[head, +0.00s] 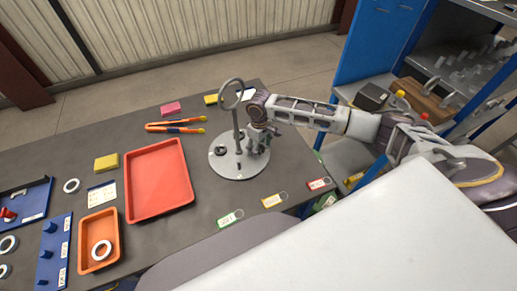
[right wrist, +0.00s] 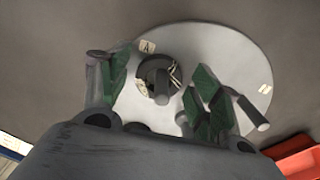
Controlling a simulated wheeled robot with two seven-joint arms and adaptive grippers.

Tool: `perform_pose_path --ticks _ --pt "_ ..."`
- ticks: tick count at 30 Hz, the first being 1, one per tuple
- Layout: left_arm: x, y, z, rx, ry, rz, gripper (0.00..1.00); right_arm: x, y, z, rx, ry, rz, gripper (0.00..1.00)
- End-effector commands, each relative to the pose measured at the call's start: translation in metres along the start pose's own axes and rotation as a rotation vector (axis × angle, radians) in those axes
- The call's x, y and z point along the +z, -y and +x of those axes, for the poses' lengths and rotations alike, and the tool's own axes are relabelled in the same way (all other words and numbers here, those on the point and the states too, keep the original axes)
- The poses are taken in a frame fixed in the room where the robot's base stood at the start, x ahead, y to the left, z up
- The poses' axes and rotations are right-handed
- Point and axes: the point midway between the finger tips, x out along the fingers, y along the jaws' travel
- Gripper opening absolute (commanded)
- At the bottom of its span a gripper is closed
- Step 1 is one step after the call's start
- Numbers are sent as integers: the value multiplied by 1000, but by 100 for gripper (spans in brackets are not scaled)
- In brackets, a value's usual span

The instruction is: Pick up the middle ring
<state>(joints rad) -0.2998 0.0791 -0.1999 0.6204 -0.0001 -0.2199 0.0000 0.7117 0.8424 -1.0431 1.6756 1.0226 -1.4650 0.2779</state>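A round grey stand (head: 226,168) on the table carries an upright post with a large loop (head: 232,94) on top. Small dark ring-like pieces (head: 220,150) sit on its base. My right gripper (head: 262,140) is low over the right side of the stand, beside the post. In the right wrist view my right gripper (right wrist: 158,92) has its green-padded fingers apart around a dark round piece (right wrist: 157,76) above the pale disc (right wrist: 225,55); contact is unclear. Loose white rings lie on the table (head: 71,185) and in an orange tray (head: 101,249). I cannot tell which is the middle ring. My left gripper is out of view.
A red tray (head: 158,207), orange-handled pliers (head: 175,127) and a yellow block (head: 106,162) lie left of the stand. Green (head: 230,218), yellow (head: 272,200) and red (head: 318,184) tags lie along the front edge. A blue-framed shelf (head: 368,45) stands right.

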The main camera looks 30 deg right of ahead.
Motion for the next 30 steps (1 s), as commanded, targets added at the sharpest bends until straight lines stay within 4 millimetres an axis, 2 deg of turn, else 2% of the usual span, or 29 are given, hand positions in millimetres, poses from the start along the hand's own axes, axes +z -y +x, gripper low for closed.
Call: perform_pose_path --ticks 1,10,22,26,30 --pt "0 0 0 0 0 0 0 0 0 0 0 0 0 52" --pt "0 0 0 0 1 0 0 0 0 0 0 -1 0 15" --pt "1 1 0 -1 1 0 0 0 0 -5 0 -1 0 15" --pt "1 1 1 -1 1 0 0 -1 0 -14 1 -2 0 15" --pt "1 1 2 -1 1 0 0 -1 0 -31 1 -4 0 15"
